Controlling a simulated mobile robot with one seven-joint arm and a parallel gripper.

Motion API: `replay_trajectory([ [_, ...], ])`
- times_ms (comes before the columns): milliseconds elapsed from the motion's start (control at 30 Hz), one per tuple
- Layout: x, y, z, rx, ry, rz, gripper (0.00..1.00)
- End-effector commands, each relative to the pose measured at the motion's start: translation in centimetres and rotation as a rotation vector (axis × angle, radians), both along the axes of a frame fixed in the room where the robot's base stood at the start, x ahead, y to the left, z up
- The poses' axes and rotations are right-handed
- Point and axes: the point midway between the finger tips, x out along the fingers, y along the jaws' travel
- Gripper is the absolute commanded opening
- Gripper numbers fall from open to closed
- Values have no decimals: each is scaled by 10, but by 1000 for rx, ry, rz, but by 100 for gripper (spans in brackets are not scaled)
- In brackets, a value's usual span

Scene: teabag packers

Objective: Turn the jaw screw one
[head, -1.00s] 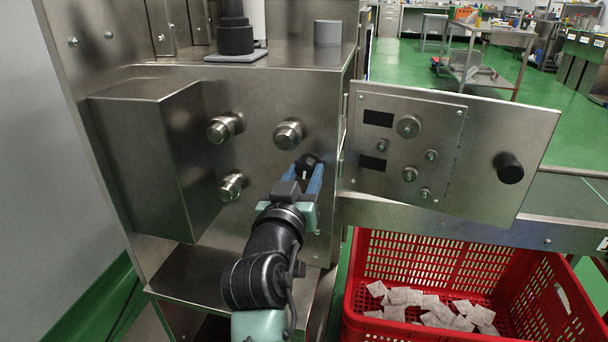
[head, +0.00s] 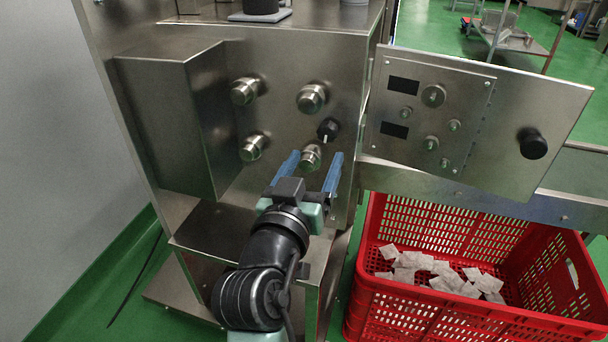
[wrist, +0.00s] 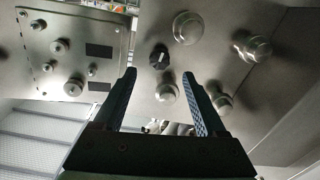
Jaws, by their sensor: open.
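No readable label marks which one is jaw screw one. Several silvery round screw heads show on the steel machine front in the head view: upper left (head: 245,90), upper right (head: 311,97), lower left (head: 252,147) and lower right (head: 311,157). A black knob (head: 328,128) with a white pointer sits between and right of the two right heads; its pointer points roughly down. My gripper (head: 316,158) is open and empty, its blue fingers appearing either side of the lower right head. In the wrist view the black knob (wrist: 159,57) shows between and beyond the fingertips (wrist: 159,73).
A control panel (head: 470,110) with knobs and two dark displays juts out right of the screws. A steel box (head: 170,120) stands out at left. A red crate (head: 460,310) with several teabags stands below right.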

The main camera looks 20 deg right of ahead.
Motion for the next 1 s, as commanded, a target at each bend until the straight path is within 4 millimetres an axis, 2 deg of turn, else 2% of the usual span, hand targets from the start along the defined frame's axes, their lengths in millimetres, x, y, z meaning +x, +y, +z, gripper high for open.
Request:
replay_trajectory([
  [100, -19, 14, 1, -1, 2, 3, 74],
  [333, -42, 28, 0, 1, 1, 1, 74],
  [900, -46, 31, 0, 1, 0, -1, 74],
  [967, -45, 32, 6, 4, -11, 7, 74],
  [1000, -43, 34, 16, 9, -27, 20, 74],
])
